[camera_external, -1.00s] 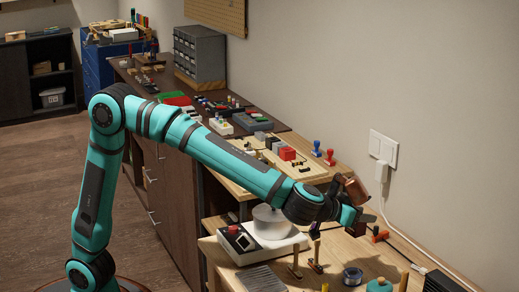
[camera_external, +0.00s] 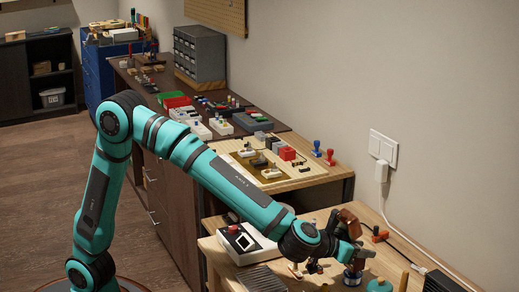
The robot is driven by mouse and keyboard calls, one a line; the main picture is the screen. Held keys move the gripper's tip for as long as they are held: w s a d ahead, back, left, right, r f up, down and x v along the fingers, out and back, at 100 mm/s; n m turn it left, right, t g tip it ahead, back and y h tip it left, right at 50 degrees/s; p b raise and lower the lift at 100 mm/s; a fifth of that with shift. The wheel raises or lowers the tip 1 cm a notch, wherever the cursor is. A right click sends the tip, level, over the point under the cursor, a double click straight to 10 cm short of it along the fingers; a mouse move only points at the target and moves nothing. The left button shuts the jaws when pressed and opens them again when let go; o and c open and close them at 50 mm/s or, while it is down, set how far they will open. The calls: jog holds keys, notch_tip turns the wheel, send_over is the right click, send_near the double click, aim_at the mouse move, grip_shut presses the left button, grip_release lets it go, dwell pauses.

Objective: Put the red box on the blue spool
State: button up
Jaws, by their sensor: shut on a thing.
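My gripper (camera_external: 355,258) points down over the front bench at the right. It is shut on a small dark red thing (camera_external: 356,266), which looks like the red box but is mostly hidden by the fingers. The blue spool (camera_external: 352,278) stands upright on the bench directly below it. The held thing is at the spool's top; I cannot tell whether it touches.
A teal round object (camera_external: 379,285) stands close to the right of the spool. A white device (camera_external: 246,243) lies to the left. A red-handled tool (camera_external: 380,236) lies near the wall.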

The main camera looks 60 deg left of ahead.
jog(key=shift+f, duration=0.85)
jog(key=shift+f, duration=0.15)
jog(key=o, duration=1.1)
jog(key=shift+c, duration=0.2)
jog(key=shift+s+r, duration=0.1)
jog(key=shift+r, duration=0.15)
jog(key=v, duration=1.1)
jog(key=shift+s+r, duration=0.2)
jog(key=shift+s, duration=0.1)
